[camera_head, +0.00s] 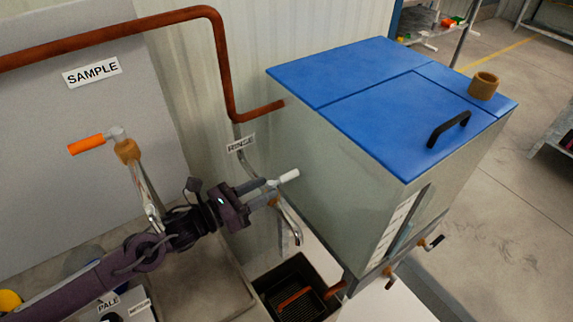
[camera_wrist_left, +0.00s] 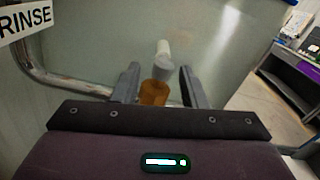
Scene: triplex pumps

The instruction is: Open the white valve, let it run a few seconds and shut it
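The white valve handle (camera_head: 289,176) sticks out to the right past my left gripper, beside the steel rinse pipe in front of the tank. In the left wrist view the white handle (camera_wrist_left: 163,50) points away from me, above the brass valve body (camera_wrist_left: 154,92). My left gripper (camera_head: 271,191) is at this valve. In the wrist view its two fingers (camera_wrist_left: 158,88) stand apart on either side of the brass body, with a gap visible on the right. The curved spout (camera_head: 292,222) hangs below. My right gripper is not in view.
The RINSE label (camera_head: 240,143) is on the pipe above. An orange-handled valve (camera_head: 87,145) stands left under the SAMPLE label (camera_head: 92,71). The blue-lidded tank (camera_head: 350,190) stands right of the gripper. A dark drain box (camera_head: 268,284) sits below the spout.

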